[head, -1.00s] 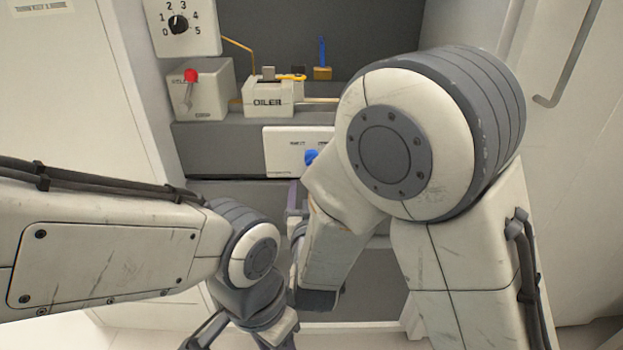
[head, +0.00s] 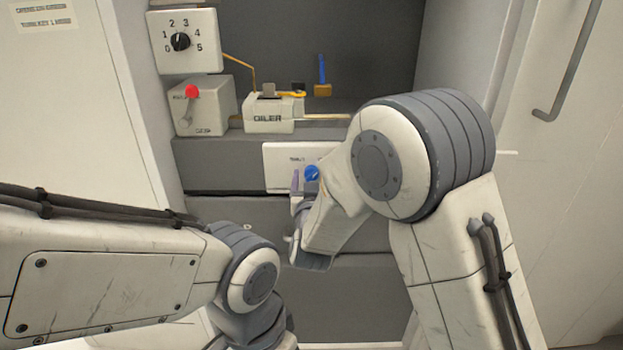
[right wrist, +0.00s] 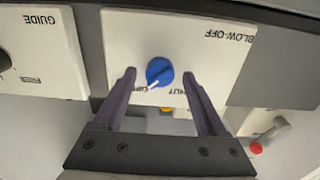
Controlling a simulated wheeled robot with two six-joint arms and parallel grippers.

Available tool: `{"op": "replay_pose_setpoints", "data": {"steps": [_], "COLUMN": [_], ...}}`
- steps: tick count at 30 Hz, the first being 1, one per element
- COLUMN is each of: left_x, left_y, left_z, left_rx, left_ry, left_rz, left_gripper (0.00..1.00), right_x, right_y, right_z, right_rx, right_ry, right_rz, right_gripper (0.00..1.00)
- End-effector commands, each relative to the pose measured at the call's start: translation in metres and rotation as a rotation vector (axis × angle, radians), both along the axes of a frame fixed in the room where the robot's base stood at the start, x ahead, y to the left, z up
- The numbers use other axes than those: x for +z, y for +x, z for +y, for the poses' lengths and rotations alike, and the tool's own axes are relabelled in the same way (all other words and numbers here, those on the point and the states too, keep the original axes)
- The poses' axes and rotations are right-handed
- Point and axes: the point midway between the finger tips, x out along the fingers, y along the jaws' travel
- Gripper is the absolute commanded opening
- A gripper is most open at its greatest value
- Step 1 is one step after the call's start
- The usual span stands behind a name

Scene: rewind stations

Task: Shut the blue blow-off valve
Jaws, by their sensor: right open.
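The blue blow-off valve is a round knob (head: 312,173) on a white panel at the cabinet front. In the right wrist view the knob (right wrist: 159,71) has a white pointer, aimed at the lower-left label, which seems to read OPEN; another label at its right ends in "HUT". My right gripper (right wrist: 159,76) is open, with one finger on each side of the knob in that picture; I cannot tell whether they touch it. In the head view the right gripper (head: 298,182) is at the knob's left, partly hidden by my right arm. My left gripper is below the picture edge.
A GUIDE panel (right wrist: 45,55) is left of the knob in the wrist view.

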Motion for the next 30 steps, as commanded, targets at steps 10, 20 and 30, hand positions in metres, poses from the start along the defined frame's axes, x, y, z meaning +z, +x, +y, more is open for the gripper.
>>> {"op": "replay_pose_setpoints", "data": {"steps": [10,20,30], "left_x": [0.0,0.005,0.024], "left_y": [0.0,0.0,0.0], "left_z": [0.0,0.0,0.0], "left_rx": [0.0,0.0,0.0], "left_ry": [0.0,0.0,0.0], "left_rz": [0.0,0.0,0.0], "left_gripper": [0.5,0.5,0.5], "right_x": [0.0,0.002,0.003], "right_y": [0.0,0.0,-0.001], "right_z": [0.0,0.001,0.002], "right_rx": [0.0,0.001,0.001], "right_ry": [0.0,-0.05,-0.291], "right_rz": [-0.001,-0.001,0.0], "right_gripper": [0.0,0.0,0.0]}}
